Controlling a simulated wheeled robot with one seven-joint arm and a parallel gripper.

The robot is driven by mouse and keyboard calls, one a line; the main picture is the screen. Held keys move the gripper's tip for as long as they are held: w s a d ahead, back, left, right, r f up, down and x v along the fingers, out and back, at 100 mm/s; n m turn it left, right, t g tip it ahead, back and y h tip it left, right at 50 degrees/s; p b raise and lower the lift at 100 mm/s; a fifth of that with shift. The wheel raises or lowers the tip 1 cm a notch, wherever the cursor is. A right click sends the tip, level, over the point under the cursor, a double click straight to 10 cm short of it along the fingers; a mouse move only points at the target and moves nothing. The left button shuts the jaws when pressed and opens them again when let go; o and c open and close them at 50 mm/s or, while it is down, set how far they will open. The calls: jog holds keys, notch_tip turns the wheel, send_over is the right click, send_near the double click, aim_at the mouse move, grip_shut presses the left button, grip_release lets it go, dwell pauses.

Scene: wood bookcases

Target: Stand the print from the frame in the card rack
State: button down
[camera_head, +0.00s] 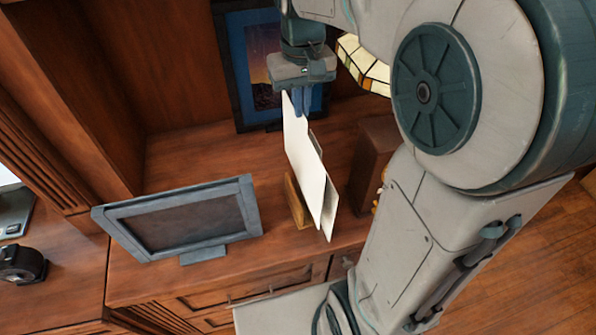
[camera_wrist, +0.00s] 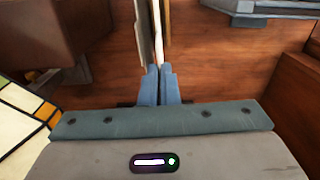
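The print (camera_head: 304,160) is a thin white sheet standing on edge, seen nearly edge-on in the wrist view (camera_wrist: 158,35). My gripper (camera_head: 301,112) is shut on its upper edge, with the blue fingers (camera_wrist: 159,85) close together around it. The wooden card rack (camera_head: 296,203) is at the print's lower part, mostly hidden behind it. Another card (camera_head: 329,208) stands just right of the print. I cannot tell whether the print's lower edge rests in a slot. The grey-blue frame (camera_head: 247,205) stands on the counter at left with a dark, empty-looking panel.
A brown box (camera_head: 374,158) stands close right of the rack. A stained-glass lamp (camera_head: 362,65) is behind my arm. A dark frame with a night-sky picture (camera_head: 239,75) leans at the back. Bare counter (camera_head: 200,150) lies between the grey-blue frame and the back.

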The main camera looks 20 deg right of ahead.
aim_at(300, 137)
notch_tip(300, 137, down, 9)
jog(key=shift+s+a+r, duration=0.1)
jog(key=shift+r, duration=0.05)
dwell(0.4)
jog(key=shift+f, duration=0.2)
jog(key=c, duration=1.7)
grip_release()
jog(key=shift+r, duration=0.15)
notch_tip(300, 137, up, 11)
jog(key=s+f+t, duration=0.1)
jog(key=s+f, duration=0.1)
jog(key=s, duration=0.2)
jog(key=s+f+t, duration=0.1)
jog(key=s+f, duration=0.2)
jog(key=s, duration=0.2)
jog(key=s+f+t, duration=0.1)
jog(key=s+f, duration=0.1)
jog(key=s, duration=0.2)
jog(key=shift+s+d+f+m, duration=0.2)
jog(key=shift+s+m, duration=0.1)
